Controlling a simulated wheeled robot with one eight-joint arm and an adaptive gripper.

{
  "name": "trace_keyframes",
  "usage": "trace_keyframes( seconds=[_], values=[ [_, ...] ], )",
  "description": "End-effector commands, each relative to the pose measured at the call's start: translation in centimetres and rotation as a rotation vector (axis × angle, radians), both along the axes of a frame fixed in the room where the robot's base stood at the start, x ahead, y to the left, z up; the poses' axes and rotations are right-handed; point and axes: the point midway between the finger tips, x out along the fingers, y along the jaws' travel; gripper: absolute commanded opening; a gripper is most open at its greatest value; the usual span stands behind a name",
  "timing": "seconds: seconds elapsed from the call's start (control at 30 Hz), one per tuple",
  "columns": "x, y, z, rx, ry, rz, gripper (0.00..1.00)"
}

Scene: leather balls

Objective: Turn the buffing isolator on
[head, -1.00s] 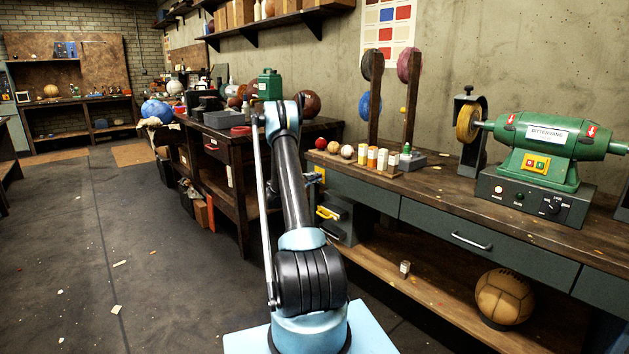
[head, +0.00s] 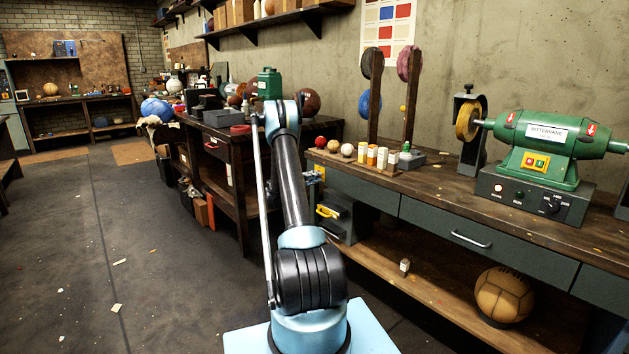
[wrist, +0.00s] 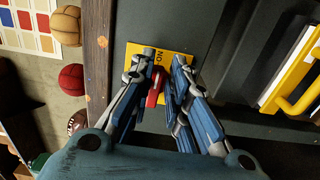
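In the wrist view, the isolator is a yellow plate (wrist: 182,66) with a red handle (wrist: 154,91), on the dark end panel of the bench. The letters ON show on the plate, seen sideways, beyond the handle. My gripper (wrist: 163,56) has its two blue and grey fingers on either side of the red handle, drawn in close to it; they look closed on it. The fingers cover parts of the plate. In the head view, my arm hides most of the gripper. The green buffing machine (head: 545,150) stands on the bench at right.
The wooden bench top (head: 450,190) holds several small balls and bottles near its left end. A yellow handle (wrist: 297,92) is right of my gripper in the wrist view. A tan ball (head: 503,295) lies on the lower shelf. The floor at left is mostly clear.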

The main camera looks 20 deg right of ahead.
Motion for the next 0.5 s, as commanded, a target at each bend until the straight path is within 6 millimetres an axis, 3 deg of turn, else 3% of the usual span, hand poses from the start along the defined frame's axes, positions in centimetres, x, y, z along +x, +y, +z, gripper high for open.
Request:
trace_keyframes(
  seconds=[0.5],
  values=[
    [-0.14,0.77,0.09,-0.003,0.001,0.002,0.32]
  ],
)
